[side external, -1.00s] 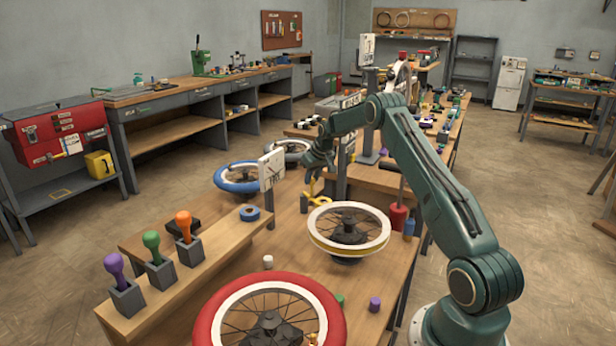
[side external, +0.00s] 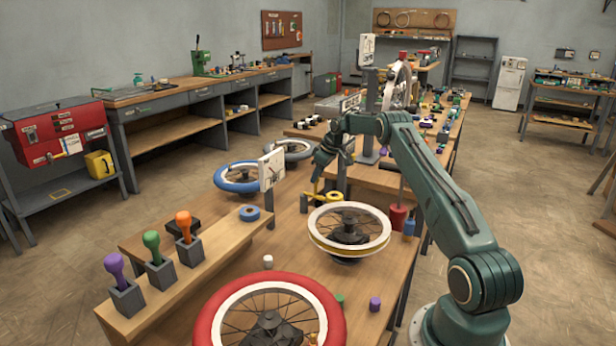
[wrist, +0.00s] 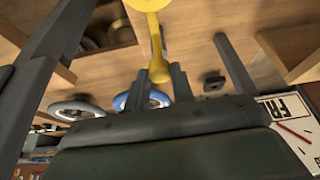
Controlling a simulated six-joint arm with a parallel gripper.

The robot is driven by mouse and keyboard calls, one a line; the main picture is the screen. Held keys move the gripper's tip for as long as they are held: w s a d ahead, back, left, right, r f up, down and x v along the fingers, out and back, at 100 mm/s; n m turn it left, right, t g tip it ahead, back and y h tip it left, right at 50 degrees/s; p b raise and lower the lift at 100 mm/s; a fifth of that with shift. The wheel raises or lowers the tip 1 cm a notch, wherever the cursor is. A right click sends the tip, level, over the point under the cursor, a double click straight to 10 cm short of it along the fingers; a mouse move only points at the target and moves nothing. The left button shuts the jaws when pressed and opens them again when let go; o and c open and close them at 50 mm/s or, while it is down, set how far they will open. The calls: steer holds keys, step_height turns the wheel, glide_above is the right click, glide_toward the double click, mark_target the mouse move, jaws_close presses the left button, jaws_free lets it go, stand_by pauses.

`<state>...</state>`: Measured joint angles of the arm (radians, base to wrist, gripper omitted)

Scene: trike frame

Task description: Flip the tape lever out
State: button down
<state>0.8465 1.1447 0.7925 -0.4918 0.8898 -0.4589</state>
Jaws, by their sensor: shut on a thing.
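The yellow tape lever (side external: 318,198) stands over the workbench behind the white-rimmed wheel in the side view. In the wrist view the yellow lever (wrist: 157,48) runs down from a round yellow end at the top edge, and its lower end lies between my two fingers. My gripper (side external: 318,180) is at the lever in the side view; in the wrist view my gripper (wrist: 160,76) is shut on the lever's lower end. The lever's mount is hidden in part by the arm and the wheel.
A wheel with a white and yellow rim (side external: 318,240) stands close in front of the lever. A blue-rimmed wheel (side external: 226,183) lies to the left. A white sign panel (side external: 270,170) stands just left of my gripper. A red pot (side external: 398,217) stands to the right.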

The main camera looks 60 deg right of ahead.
steer(key=shift+d+n, duration=0.35)
steer(key=shift+n, duration=0.25)
stand_by(0.3)
steer(key=c, duration=1.2)
jaws_free()
steer(key=shift+r, duration=0.1)
steer(key=v, duration=0.7)
steer(key=shift+s+d+r, duration=0.15)
